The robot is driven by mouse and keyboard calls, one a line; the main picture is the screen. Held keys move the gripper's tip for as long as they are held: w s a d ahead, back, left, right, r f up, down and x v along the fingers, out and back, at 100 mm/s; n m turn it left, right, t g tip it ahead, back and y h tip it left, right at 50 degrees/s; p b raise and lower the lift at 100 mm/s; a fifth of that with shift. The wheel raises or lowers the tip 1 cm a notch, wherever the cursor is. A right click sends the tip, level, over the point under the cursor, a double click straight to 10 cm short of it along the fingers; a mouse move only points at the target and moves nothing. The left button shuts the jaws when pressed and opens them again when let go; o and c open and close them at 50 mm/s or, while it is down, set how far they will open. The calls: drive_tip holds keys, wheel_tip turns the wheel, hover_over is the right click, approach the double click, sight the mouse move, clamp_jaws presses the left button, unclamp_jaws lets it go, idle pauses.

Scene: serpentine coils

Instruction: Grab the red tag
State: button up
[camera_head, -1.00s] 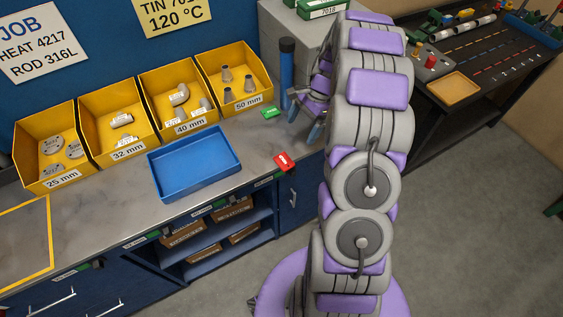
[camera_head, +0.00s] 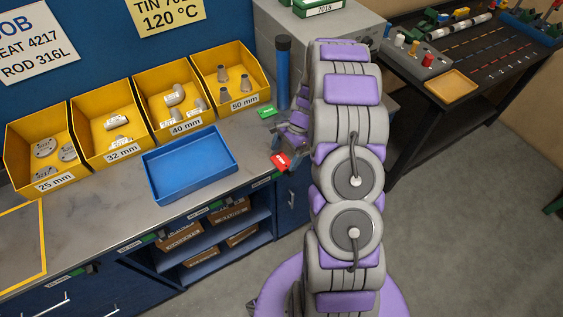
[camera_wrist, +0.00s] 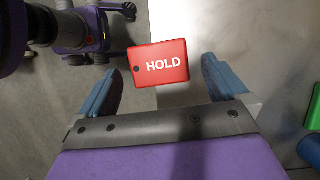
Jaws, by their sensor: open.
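The red tag (camera_head: 280,161) lies at the front edge of the grey bench top, right of the blue tray. In the wrist view the red tag (camera_wrist: 159,63) reads "HOLD" and has a small dark hole at its left side. Part of it appears to overhang the bench edge. My gripper (camera_wrist: 160,80) is open, with one blue finger on each side of the tag and gaps between them. The tag lies near the fingertip line, not gripped. In the head view my gripper (camera_head: 284,150) is at the tag, partly hidden by my arm.
A blue tray (camera_head: 190,165) stands left of the tag, with yellow bins (camera_head: 130,155) of metal fittings behind it. A green tag (camera_head: 266,112) and a blue cylinder (camera_head: 283,72) stand behind my gripper. A grey box (camera_head: 290,30) is at the back.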

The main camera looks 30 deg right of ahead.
drive_tip(key=shift+a+f, duration=0.15)
drive_tip(key=shift+f, duration=0.25)
drive_tip(key=shift+s, duration=0.1)
drive_tip(key=c, duration=1.1)
drive_tip(key=shift+o, duration=0.2)
